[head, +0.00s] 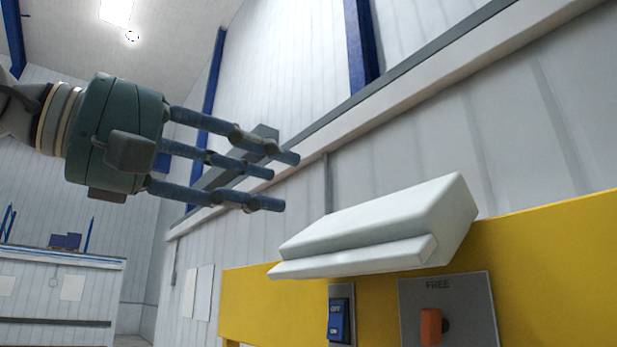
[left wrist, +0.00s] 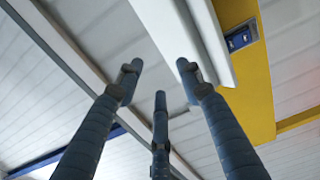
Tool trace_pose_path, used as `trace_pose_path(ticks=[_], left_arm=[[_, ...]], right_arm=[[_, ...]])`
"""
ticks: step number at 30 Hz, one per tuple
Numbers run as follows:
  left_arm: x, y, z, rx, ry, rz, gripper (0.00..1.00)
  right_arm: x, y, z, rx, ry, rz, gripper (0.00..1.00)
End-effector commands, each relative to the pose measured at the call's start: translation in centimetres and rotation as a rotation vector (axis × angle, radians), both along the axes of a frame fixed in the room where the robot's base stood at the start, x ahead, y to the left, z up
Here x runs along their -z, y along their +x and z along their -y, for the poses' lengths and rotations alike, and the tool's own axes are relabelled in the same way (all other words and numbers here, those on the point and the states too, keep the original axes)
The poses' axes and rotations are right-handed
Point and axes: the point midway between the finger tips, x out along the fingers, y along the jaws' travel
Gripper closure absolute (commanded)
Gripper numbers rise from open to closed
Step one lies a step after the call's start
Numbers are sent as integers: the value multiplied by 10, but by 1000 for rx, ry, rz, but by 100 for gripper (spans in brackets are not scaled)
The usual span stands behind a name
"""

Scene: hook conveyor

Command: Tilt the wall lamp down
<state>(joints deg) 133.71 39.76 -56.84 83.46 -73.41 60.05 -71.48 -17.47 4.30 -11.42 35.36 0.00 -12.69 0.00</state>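The white wall lamp (head: 375,232) is a long wedge-shaped housing above a yellow panel, right of centre in the head view. In the left wrist view the lamp (left wrist: 188,38) runs down from the top, beyond the fingertips. My left gripper (head: 285,180) has three blue-grey fingers spread apart and pointing right. In the head view it is up and to the left of the lamp, with a visible gap in the picture. In the left wrist view the fingers (left wrist: 160,85) are open with nothing between them. My right gripper is not in view.
A yellow panel (head: 540,260) carries a blue switch (head: 339,318) and a grey plate marked FREE with an orange knob (head: 431,326), just below the lamp. A ledge (head: 400,95) runs along the white wall behind. Open space lies left of the lamp.

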Motion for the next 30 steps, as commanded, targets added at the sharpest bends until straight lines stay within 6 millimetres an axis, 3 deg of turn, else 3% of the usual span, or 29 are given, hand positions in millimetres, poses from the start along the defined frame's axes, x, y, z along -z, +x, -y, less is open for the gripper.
trace_pose_path(ticks=[3,9,22,28,30], left_arm=[[-3,13,21,3,3,-1,62],[-2,31,44,2,0,-2,62],[0,37,52,2,-2,0,62],[0,37,52,2,-3,0,100],[0,37,52,2,-3,0,100]], right_arm=[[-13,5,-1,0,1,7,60],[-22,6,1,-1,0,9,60],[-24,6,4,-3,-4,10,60],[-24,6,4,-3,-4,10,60],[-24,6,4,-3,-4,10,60]])
